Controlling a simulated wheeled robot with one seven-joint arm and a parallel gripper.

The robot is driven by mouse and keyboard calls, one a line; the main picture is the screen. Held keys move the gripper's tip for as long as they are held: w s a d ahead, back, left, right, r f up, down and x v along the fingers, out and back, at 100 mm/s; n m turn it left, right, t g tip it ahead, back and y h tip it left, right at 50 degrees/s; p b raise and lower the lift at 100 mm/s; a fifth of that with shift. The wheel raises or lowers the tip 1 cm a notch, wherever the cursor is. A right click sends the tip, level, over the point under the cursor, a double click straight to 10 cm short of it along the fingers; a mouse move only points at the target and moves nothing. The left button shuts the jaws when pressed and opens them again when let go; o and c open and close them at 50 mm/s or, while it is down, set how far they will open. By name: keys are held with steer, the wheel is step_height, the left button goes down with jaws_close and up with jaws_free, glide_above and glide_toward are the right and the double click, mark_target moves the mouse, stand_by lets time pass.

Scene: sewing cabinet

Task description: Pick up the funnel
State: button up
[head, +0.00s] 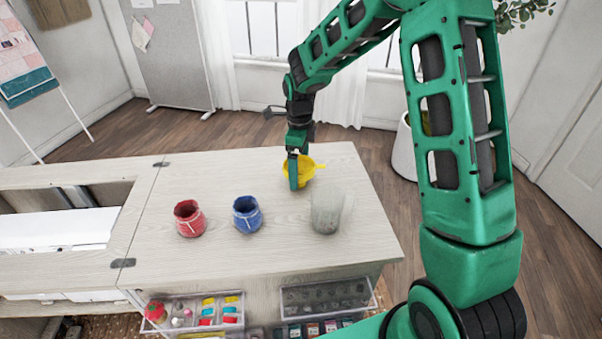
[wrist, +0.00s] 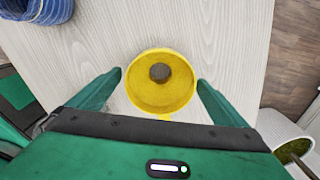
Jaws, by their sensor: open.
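The yellow funnel (head: 306,172) sits on the pale wooden cabinet top, near its back edge. In the wrist view the funnel (wrist: 160,101) shows as a round yellow rim with a dark round opening inside. My gripper (head: 293,172) is at the funnel, and one green finger hides part of it in the head view. In the wrist view my gripper (wrist: 160,80) is open, with one finger on each side of the funnel. A gap shows on both sides, so it is not gripped.
A red jar (head: 189,218), a blue jar (head: 247,215) and a translucent greyish container (head: 326,210) stand nearer on the cabinet top (head: 215,180). Open trays of small items (head: 205,311) sit below its front edge. A white bin (head: 404,150) stands on the floor behind to the right.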

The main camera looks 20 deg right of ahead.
steer(key=shift+c, duration=0.2)
steer(key=c, duration=1.1)
steer(key=shift+o, duration=0.2)
